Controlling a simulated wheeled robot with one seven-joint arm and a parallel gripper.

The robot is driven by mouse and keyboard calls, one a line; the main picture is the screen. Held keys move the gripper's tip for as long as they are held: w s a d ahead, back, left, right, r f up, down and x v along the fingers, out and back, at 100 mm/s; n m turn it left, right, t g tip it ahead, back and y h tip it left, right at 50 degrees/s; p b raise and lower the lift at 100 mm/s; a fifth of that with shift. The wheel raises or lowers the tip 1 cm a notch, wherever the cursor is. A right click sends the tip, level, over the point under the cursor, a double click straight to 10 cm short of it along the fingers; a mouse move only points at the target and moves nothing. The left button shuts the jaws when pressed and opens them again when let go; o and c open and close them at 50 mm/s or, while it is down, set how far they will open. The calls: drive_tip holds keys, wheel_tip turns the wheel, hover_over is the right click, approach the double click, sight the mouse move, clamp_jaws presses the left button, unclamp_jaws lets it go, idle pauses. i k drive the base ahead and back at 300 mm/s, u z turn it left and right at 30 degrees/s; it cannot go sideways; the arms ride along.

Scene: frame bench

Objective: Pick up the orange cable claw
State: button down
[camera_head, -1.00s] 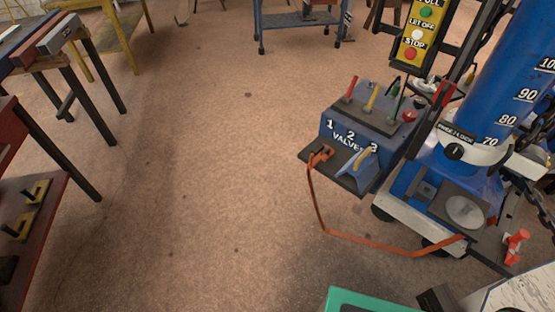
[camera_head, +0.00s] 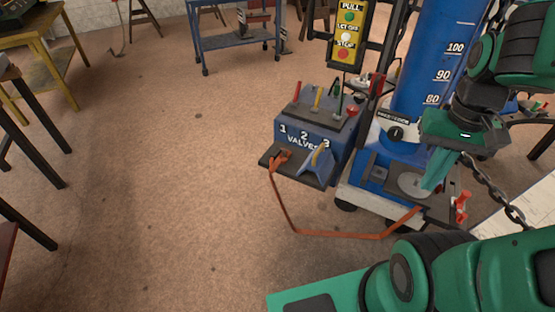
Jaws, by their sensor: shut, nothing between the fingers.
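The orange cable claw (camera_head: 280,158) sits on the dark front ledge of the blue valve box, near its left end. An orange cable (camera_head: 330,235) hangs from it, sags below the box and runs right to the base of the blue column. My gripper (camera_head: 431,186) is at the right, pointing down, with its green fingers shut and empty. It appears in front of the column's base, well to the right of the claw and apart from it. The fingers cover part of the base plate.
The valve box (camera_head: 299,137) carries several coloured levers. The blue column (camera_head: 430,65) with numbered marks, a hanging chain (camera_head: 485,180) and a red handle (camera_head: 461,207) crowd the right. A blue cart (camera_head: 234,42) stands behind. The floor (camera_head: 150,190) left of the box is clear.

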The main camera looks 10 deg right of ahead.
sight(276, 155)
drive_tip(key=k, duration=0.45)
drive_tip(key=u, duration=0.45)
drive_tip(key=i, duration=1.35)
drive_tip(key=z, duration=0.15)
